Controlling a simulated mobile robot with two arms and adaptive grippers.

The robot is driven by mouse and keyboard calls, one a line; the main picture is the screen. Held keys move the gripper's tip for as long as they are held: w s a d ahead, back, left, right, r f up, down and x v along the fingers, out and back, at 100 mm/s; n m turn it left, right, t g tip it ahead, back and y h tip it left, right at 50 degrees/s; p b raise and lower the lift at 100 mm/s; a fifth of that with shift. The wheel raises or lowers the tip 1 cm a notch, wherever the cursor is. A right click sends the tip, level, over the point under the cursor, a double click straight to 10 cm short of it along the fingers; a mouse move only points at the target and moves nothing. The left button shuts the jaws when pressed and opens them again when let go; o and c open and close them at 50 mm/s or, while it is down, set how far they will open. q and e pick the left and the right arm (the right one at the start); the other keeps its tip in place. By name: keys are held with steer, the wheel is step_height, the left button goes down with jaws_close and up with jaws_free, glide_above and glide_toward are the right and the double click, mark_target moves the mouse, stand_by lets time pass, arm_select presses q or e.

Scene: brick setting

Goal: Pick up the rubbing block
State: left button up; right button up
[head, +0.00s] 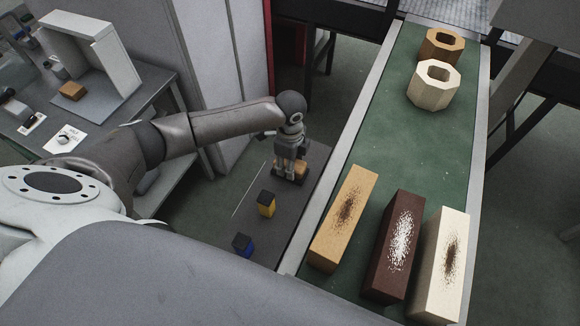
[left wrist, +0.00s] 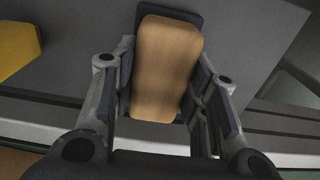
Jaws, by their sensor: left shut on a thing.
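The rubbing block (head: 302,168) looks like a tan-brown rounded block with a dark piece at one end. It is at my left gripper (head: 288,170), on or just above the grey side shelf left of the conveyor. In the left wrist view the tan block (left wrist: 165,65) lies between the two fingers, which close on its sides. The fingers hide part of it in the head view. I cannot tell whether it touches the shelf. My right gripper is not in view.
A yellow block (head: 266,204) and a blue block (head: 242,244) stand on the shelf nearby. The green conveyor (head: 375,140) holds three long speckled bricks and two hollow octagonal blocks. A table (head: 30,165) with a white stand (head: 95,55) is at the left.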

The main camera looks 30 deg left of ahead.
arm_select(q)
steer(key=shift+r, duration=0.15)
steer(key=shift+w+r, duration=0.1)
steer(key=shift+r, duration=0.15)
step_height(320, 180, up, 2)
steer(key=shift+r+b, duration=0.25)
steer(key=shift+b, duration=0.5)
steer(key=s+d+r+b, duration=0.1)
steer(key=s+d+r, duration=0.6)
steer(key=s, duration=0.5)
step_height(320, 180, up, 3)
steer(key=shift+d+f+b, duration=0.15)
steer(key=shift+d+b, duration=0.2)
steer(key=shift+w, duration=0.1)
